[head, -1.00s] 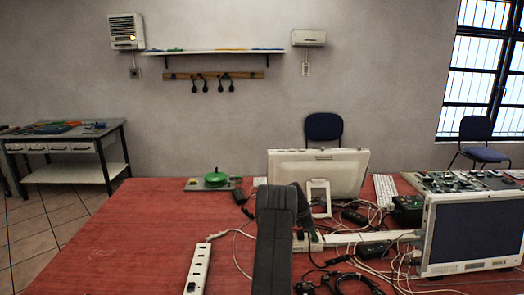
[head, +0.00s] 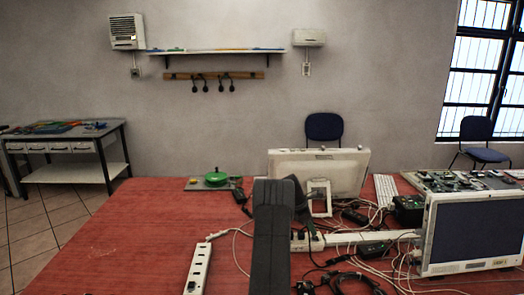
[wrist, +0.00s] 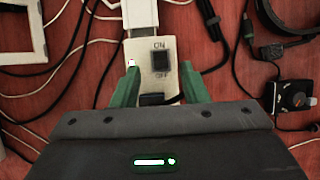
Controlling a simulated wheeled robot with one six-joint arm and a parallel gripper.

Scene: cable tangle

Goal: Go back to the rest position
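My gripper (wrist: 158,76) shows in the wrist view as two green fingers spread apart, with no object gripped between them. Below and between the fingers is the switch end of a white power strip (wrist: 145,53), with a black rocker switch (wrist: 160,54) marked ON and OFF. The left finger looks very close to the strip's edge; I cannot tell whether it touches. In the head view the strip (head: 345,238) runs to the right across the red table, and my dark arm stands upright in front of its left end, hiding my fingers.
Loose cables (head: 350,280) and black adapters (head: 373,249) crowd the table's right half. A second power strip (head: 199,268) lies left of my arm. The table's left side is clear.

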